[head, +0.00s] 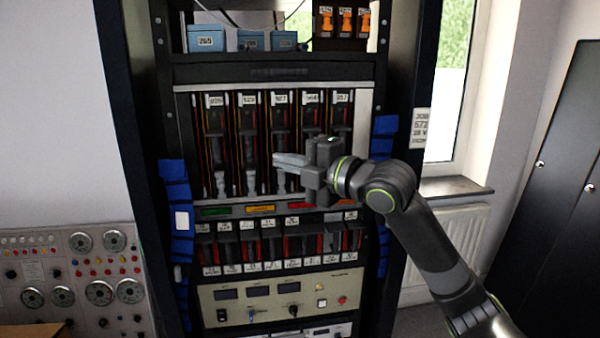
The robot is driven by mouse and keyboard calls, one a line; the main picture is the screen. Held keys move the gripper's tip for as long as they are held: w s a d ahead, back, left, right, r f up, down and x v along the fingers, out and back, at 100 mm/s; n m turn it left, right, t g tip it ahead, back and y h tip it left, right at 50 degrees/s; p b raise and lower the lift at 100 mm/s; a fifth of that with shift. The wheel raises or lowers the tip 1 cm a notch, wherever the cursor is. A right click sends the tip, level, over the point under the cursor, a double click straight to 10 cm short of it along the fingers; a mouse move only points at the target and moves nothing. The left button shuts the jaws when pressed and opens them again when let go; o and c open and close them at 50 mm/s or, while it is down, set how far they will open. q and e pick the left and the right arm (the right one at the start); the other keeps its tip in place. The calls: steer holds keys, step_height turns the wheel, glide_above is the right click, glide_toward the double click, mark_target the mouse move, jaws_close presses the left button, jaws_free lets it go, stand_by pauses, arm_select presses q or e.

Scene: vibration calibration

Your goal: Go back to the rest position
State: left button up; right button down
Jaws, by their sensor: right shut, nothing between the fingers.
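My right gripper (278,163) is in front of the upper row of slots in the equipment rack (281,72). Its arm comes in from the lower right. The fingers point left and are together, with nothing visible between them. The gripper covers part of the middle and right slot modules (249,130); I cannot tell whether it touches them. My left gripper is not in view.
Blue boxes (206,39) and orange items (346,22) sit on the rack's top shelf. A control panel with dials (74,280) stands at the left. A window (452,80), a radiator (462,225) and a dark cabinet (556,190) are at the right.

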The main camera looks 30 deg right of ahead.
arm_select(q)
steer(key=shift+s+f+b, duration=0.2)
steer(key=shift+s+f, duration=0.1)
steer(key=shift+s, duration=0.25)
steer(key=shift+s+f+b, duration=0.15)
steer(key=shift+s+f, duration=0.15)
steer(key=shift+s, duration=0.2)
arm_select(e)
steer(key=v, duration=0.3)
steer(key=shift+a, duration=0.1)
